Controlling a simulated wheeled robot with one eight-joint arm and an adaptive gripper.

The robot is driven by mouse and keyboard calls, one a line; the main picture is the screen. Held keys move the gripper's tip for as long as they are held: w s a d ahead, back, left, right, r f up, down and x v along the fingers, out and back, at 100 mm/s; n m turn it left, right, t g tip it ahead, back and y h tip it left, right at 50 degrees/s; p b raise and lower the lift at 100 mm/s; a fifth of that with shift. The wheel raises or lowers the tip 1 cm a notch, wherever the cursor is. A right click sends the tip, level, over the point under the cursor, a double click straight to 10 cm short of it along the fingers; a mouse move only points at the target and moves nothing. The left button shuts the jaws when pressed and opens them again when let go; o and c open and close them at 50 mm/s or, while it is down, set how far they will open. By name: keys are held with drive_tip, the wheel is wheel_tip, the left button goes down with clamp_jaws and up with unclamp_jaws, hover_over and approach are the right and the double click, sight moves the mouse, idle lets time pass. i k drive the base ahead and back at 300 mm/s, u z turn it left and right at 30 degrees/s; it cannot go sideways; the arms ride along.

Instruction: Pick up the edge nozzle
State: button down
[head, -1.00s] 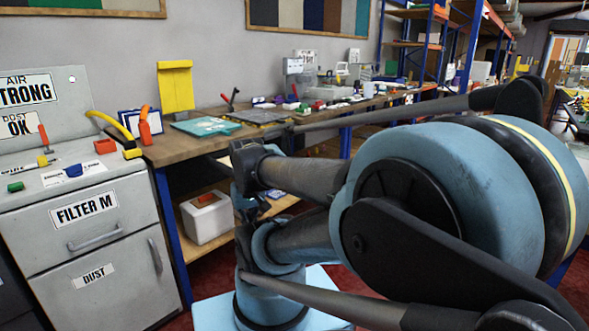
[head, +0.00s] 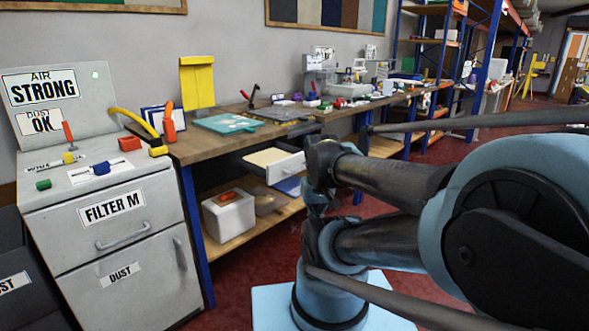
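I cannot tell for sure which thing is the edge nozzle. A curved yellow hose (head: 133,121) arches from the grey cabinet to the near left end of the workbench, with a small yellow block (head: 158,151) by its lower end. An upright orange piece (head: 169,124) stands just right of it, in front of a blue-and-white card (head: 154,117). My own blue and dark arm fills the right of the view, and its end is not visible, so I cannot see whether my gripper holds anything.
The grey cabinet (head: 150,283) with FILTER M and DUST labels stands at left. The wooden workbench (head: 210,150) runs back right, with an open drawer (head: 290,167) and a white bin (head: 229,216) below.

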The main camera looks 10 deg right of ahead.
sight(156, 149)
drive_tip(key=i, duration=0.35)
drive_tip(key=u, duration=0.7)
